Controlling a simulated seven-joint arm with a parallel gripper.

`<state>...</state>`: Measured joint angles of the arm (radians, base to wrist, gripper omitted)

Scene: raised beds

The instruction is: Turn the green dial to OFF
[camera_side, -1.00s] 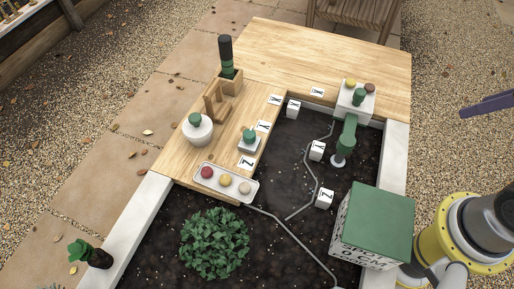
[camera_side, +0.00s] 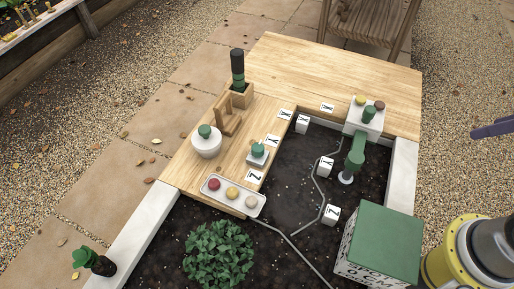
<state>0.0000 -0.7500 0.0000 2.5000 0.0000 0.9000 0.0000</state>
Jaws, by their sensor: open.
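Several green knob-like parts show in the side view, and I cannot tell which is the green dial; no OFF mark is readable. One green knob (camera_side: 258,150) sits on a small grey square base on the wooden top. Another green knob (camera_side: 369,113) is on the white box (camera_side: 360,128) at the back right, beside a yellow and a brown button. A green-topped white round pot (camera_side: 206,145) stands at the left. A green upright fitting (camera_side: 355,158) stands in the soil in front of the white box. My gripper is not recognisable in view.
A tray (camera_side: 244,207) holds red, yellow and pale round pieces. White lettered blocks (camera_side: 330,215) stand in the soil by a thin grey line. A green-lidded box (camera_side: 383,240) and a leafy plant (camera_side: 218,253) are in front. The back wooden top (camera_side: 320,72) is largely clear.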

